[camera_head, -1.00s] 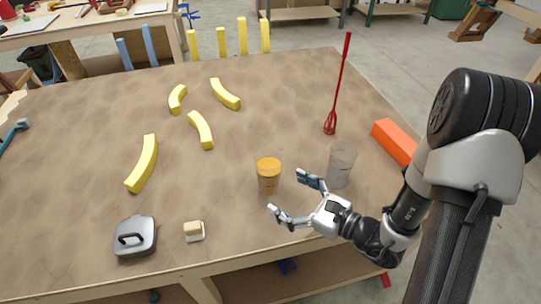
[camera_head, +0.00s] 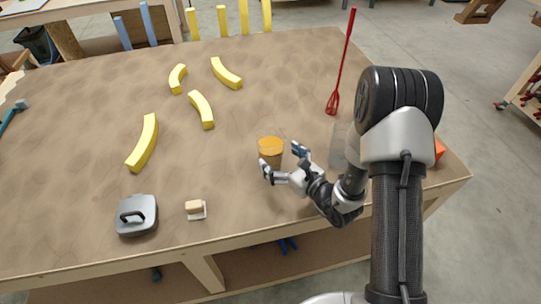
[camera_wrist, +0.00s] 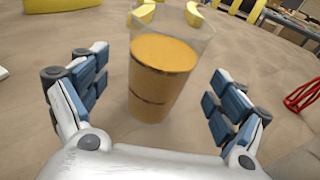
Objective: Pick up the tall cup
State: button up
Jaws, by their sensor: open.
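A tall clear cup with orange contents (camera_head: 271,147) stands upright on the brown table (camera_head: 90,225). The cup also shows large in the wrist view (camera_wrist: 163,65), its clear rim above the orange. My gripper (camera_head: 281,158) is open at the cup's near side, low over the table. In the wrist view the cup stands ahead, between the lines of my two spread fingers (camera_wrist: 156,88), with a gap on each side. A second, greyish clear cup (camera_head: 339,148) stands to the right, partly hidden by my arm.
A red whisk-like tool (camera_head: 333,102) stands behind the cups. An orange block (camera_head: 439,149) is mostly hidden behind my arm. Yellow curved pieces (camera_head: 143,145) lie at left. A grey lidded box (camera_head: 136,215) and a small beige block (camera_head: 195,208) sit near the front edge.

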aim_at(264, 145)
jog(key=b+x, duration=0.1)
jog(key=x, duration=0.4)
jog(key=shift+w+f, duration=0.15)
jog(key=shift+f, duration=0.05)
jog(key=shift+c, duration=0.3)
jog(key=shift+r, duration=0.1)
jog(key=c, duration=0.8)
